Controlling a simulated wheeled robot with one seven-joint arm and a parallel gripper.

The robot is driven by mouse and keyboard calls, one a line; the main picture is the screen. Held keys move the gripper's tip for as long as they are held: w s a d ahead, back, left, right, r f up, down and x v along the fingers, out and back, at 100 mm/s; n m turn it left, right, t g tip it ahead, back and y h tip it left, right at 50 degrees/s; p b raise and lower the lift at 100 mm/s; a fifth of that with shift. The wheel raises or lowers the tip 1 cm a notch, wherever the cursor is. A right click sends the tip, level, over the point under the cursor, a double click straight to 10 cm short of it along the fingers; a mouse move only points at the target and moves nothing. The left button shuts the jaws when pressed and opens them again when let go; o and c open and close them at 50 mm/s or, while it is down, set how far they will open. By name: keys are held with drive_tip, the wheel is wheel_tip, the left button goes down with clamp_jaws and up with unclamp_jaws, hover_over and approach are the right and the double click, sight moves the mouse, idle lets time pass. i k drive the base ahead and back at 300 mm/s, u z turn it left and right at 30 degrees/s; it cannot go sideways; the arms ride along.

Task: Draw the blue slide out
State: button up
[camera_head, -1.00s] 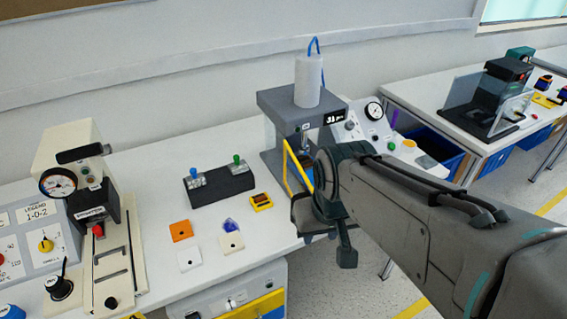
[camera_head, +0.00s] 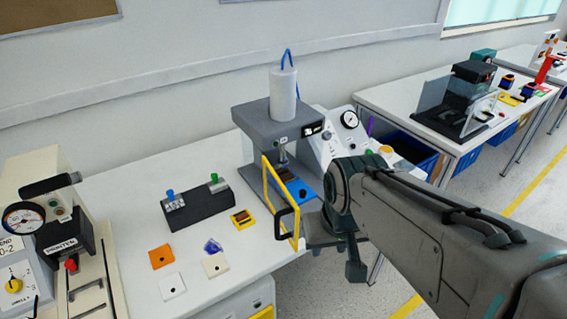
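The blue slide (camera_head: 304,190) is a flat blue plate with a dark round knob, low at the front of the grey press (camera_head: 262,122). A yellow-framed guard (camera_head: 269,196) with a dark handle stands at the press front, left of the slide. My gripper (camera_head: 336,258) hangs in front of the bench edge, to the right of and below the slide in the picture. Its two dark fingers look spread apart, with nothing seen between them. It appears apart from the slide. My wrist hides part of the area just right of the slide.
A dark box with a blue and a green knob (camera_head: 198,207), a small yellow block (camera_head: 242,218) and several coloured tiles (camera_head: 162,256) lie on the bench left of the press. A gauge panel (camera_head: 340,130) stands right of it. A beige machine (camera_head: 50,215) stands far left.

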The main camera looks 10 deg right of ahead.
sight(301, 193)
drive_tip(key=k, duration=1)
drive_tip(key=z, duration=1)
drive_tip(key=i, duration=0.85)
drive_tip(key=u, duration=0.5)
drive_tip(key=i, duration=0.95)
drive_tip(key=u, duration=0.75)
